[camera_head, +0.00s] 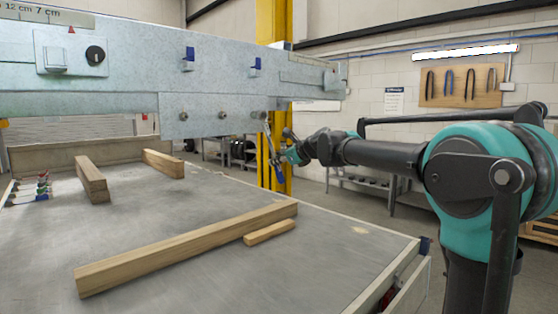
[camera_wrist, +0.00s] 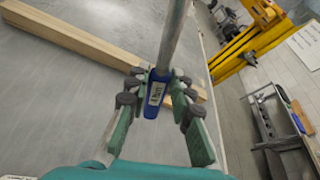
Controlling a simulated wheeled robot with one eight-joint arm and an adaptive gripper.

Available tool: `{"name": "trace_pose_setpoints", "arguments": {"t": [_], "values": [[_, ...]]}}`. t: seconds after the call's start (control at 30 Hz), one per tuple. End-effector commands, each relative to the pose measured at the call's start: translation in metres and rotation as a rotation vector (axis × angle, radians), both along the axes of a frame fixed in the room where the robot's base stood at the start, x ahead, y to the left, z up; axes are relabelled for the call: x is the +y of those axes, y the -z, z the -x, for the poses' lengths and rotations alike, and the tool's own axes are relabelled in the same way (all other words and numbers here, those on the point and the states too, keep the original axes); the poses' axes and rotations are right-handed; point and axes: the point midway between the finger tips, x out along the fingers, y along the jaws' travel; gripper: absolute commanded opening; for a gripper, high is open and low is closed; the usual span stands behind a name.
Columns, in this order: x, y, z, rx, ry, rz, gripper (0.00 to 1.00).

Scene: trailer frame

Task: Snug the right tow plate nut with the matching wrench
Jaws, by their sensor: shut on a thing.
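The tow plate (camera_head: 205,103) hangs from the grey frame beam with a row of nuts along its lower part. The right nut (camera_head: 254,115) is near its right edge. My gripper (camera_head: 283,159) is right of and below that nut. It is shut on the blue handle of a wrench (camera_head: 267,136). The wrench stands nearly upright, its upper end close to the right nut; I cannot tell whether it is around the nut. In the wrist view, my gripper (camera_wrist: 158,88) has its fingers on both sides of the blue wrench handle (camera_wrist: 156,93). The handle's label is unreadable.
Below is a grey workbench (camera_head: 190,225) with several wooden blocks, including a long beam (camera_head: 185,247) and a short one (camera_head: 269,232). Several other wrenches (camera_head: 30,189) lie at its left edge. A yellow post (camera_head: 273,60) stands behind my gripper.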

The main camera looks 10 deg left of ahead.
Motion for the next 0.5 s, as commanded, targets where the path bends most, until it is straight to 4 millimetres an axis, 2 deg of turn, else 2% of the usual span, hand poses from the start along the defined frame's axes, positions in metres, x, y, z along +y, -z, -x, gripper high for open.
{"name": "trace_pose_setpoints", "arguments": {"t": [0.2,0.5], "values": [[0.012,0.005,0.015,0.077,-0.006,-0.059,0.0],[0.015,0.006,0.019,0.104,-0.006,-0.079,0.0]]}}
